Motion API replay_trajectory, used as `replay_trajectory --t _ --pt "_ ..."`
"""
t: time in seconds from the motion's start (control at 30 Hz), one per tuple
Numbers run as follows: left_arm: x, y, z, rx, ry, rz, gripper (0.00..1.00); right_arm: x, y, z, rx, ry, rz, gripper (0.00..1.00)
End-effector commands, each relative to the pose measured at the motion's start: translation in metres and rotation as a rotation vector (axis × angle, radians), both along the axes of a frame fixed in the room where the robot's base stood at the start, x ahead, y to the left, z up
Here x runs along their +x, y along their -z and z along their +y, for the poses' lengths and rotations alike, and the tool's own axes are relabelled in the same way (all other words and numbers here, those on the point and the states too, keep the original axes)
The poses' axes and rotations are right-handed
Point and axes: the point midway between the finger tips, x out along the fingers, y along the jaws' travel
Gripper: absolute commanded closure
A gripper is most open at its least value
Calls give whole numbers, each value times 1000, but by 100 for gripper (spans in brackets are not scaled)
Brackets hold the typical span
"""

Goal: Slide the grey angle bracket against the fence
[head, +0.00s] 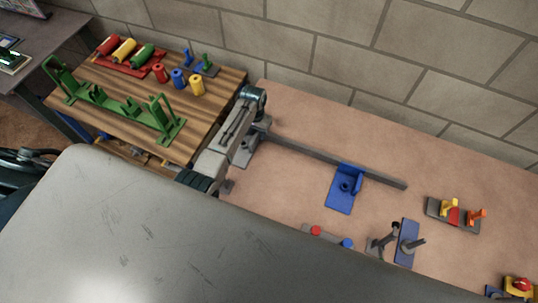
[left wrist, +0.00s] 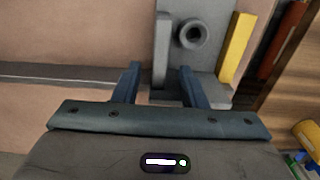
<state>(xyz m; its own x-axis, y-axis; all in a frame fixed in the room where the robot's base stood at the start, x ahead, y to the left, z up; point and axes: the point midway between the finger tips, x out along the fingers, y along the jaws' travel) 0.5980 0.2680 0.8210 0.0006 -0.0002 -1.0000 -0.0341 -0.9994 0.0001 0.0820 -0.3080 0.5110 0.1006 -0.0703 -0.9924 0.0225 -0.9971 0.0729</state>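The grey angle bracket (head: 244,153) lies on the pinkish bench top near the left end of the fence (head: 330,158), partly hidden by my left arm. In the left wrist view the bracket (left wrist: 208,65) shows an upright flange and a round hollow boss on its base. My left gripper (head: 261,124) is over the bracket. Its two fingers (left wrist: 158,80) are apart, with the flange showing between their tips and no clear contact. The fence (left wrist: 55,76) also shows at the left there. I cannot tell whether bracket and fence touch. My right gripper is not in view.
A blue angle bracket (head: 341,195) sits at the fence further right. A yellow strip (left wrist: 238,47) stands beside the grey bracket. A wooden board (head: 205,125) with coloured parts is at the left. Clamp-like fixtures (head: 453,213) stand at the right, before the block wall.

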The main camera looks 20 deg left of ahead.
Motion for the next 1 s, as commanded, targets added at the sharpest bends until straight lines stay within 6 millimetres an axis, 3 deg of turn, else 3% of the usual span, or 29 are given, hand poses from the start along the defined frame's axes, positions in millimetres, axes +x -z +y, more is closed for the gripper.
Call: replay_trajectory --t 0.6,1.0 --pt "0 -50 0 0 0 -1 62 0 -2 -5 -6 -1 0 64" --pt "-1 -59 0 0 0 1 62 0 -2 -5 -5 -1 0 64"
